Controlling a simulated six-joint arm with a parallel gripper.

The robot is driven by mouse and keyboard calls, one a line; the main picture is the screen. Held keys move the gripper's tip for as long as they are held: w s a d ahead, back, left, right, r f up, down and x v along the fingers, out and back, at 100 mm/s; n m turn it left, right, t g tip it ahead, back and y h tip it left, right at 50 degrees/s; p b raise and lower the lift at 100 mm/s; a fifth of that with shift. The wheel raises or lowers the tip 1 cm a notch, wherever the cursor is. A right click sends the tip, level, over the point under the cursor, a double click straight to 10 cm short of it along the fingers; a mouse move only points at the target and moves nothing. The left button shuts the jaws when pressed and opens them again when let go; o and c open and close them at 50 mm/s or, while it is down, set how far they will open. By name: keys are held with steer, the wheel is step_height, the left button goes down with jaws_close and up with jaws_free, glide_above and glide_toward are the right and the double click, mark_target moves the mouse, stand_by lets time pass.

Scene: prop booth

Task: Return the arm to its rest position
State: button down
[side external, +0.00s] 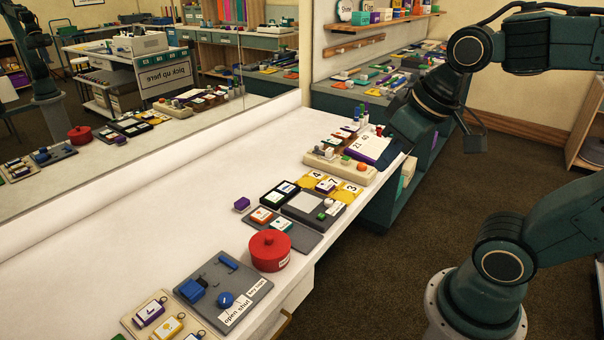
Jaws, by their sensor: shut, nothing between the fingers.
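My gripper (391,159) is at the upper right of the side external view, pointing down and left over the far right end of the white counter (150,244). It is shut and looks empty; its fingertips are small and dark here. It is close to the purple-edged card with numbers (363,146); I cannot tell whether it touches the card. My arm reaches in from the right edge, bent at the elbow.
A beige tray with small knobs (340,166), yellow number tiles (317,177), a red lidded pot (269,251) and a grey board with blue parts (224,287) line the counter. A mirror (120,160) stands behind. Shelves (385,22) hang at the back. The counter's left part is clear.

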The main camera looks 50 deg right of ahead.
steer(key=shift+s+a+n+t, duration=0.15)
steer(key=shift+s+a, duration=0.05)
steer(key=shift+s, duration=0.6)
steer(key=shift+s+a+n+t, duration=0.15)
steer(key=shift+s, duration=0.6)
